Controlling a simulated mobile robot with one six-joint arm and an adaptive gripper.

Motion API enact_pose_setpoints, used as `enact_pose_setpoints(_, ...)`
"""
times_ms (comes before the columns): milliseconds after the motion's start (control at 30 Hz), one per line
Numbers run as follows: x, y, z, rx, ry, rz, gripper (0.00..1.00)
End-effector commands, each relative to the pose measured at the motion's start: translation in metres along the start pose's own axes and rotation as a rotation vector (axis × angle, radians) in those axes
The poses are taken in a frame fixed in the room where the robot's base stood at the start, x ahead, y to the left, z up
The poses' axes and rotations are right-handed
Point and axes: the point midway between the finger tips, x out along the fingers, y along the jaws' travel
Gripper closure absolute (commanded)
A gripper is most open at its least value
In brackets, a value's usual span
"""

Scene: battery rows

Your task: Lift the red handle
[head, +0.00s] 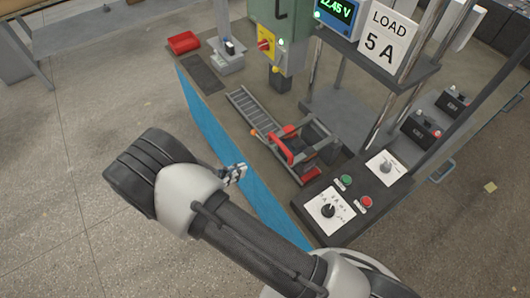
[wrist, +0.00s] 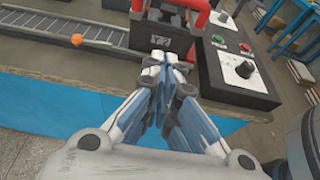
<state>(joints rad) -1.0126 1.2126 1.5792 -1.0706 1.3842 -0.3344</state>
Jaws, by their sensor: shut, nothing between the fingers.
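The red handle (head: 281,149) is a red bar on a dark device with metal parts at the end of a roller track, on the bench. In the wrist view its red arms (wrist: 203,16) rise on either side of a dark block (wrist: 165,40) with a white mark; the top is cut off by the frame edge. My gripper (head: 240,170) is by the bench's blue front side, apart from the handle. In the wrist view its fingertips (wrist: 165,60) are together and empty, in front of the dark block. Whether they touch it is unclear.
The roller track (head: 255,112) runs left of the handle, with an orange ball (wrist: 77,40) at its near side. A control panel with a dial (head: 329,209), a green button (head: 346,180) and a red button (head: 366,202) stands right. A red box (head: 184,42) is at the far left.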

Motion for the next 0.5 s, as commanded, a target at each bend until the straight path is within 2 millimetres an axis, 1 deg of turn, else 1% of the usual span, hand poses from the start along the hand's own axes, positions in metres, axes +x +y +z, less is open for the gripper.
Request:
enact_pose_setpoints(267,0.003,0.0,0.0,0.001,0.001,-0.003,1.0)
enact_pose_setpoints(367,0.012,-0.001,0.0,0.001,0.001,-0.006,1.0)
enact_pose_setpoints(467,0.028,-0.001,0.0,0.001,0.0,-0.007,1.0)
enact_pose_setpoints(500,0.036,-0.001,-0.001,0.002,0.001,-0.007,1.0)
